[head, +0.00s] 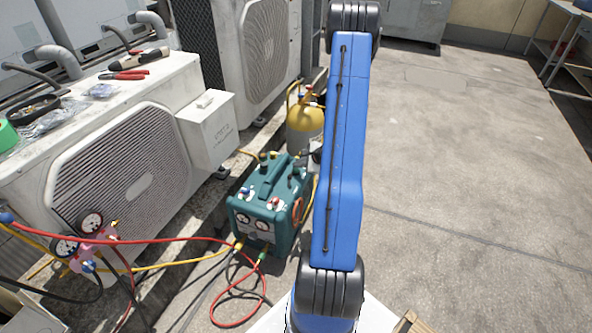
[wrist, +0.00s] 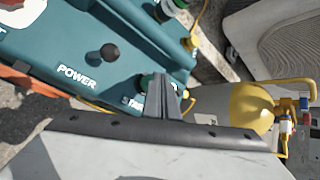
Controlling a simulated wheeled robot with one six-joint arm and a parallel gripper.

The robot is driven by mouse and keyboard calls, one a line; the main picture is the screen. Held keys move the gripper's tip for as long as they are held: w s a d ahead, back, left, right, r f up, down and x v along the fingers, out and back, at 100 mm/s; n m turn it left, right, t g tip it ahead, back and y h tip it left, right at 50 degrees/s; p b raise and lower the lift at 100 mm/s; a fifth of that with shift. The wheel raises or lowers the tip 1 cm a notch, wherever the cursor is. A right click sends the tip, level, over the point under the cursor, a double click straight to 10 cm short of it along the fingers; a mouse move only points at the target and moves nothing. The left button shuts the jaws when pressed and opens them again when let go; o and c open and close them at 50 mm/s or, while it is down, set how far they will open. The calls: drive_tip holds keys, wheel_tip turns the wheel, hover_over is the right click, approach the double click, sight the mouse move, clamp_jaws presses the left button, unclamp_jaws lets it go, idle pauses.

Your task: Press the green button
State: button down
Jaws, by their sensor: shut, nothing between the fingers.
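The teal recovery machine (head: 262,205) stands on the roof floor left of my blue arm in the head view. In the wrist view its top panel (wrist: 60,45) fills the upper left, with a POWER label beside a black toggle (wrist: 109,52). A green button (wrist: 147,82) shows at the panel's edge, beside a partly hidden white label. My gripper (wrist: 163,80) is shut and empty, its tips over or right by the green button and hiding part of it. I cannot tell whether they touch. The gripper is hidden in the head view.
A yellow-topped cylinder (head: 305,122) stands behind the machine. White condenser units (head: 130,165) line the left. Red and yellow hoses (head: 150,240) run from a gauge manifold (head: 85,240) to the machine. The concrete floor (head: 470,150) right of my arm is mostly clear.

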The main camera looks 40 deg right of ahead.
sight(298, 170)
drive_tip(key=shift+f, duration=0.7)
idle(0.8)
drive_tip(key=shift+r, duration=1.2)
drive_tip(key=shift+r, duration=2.5)
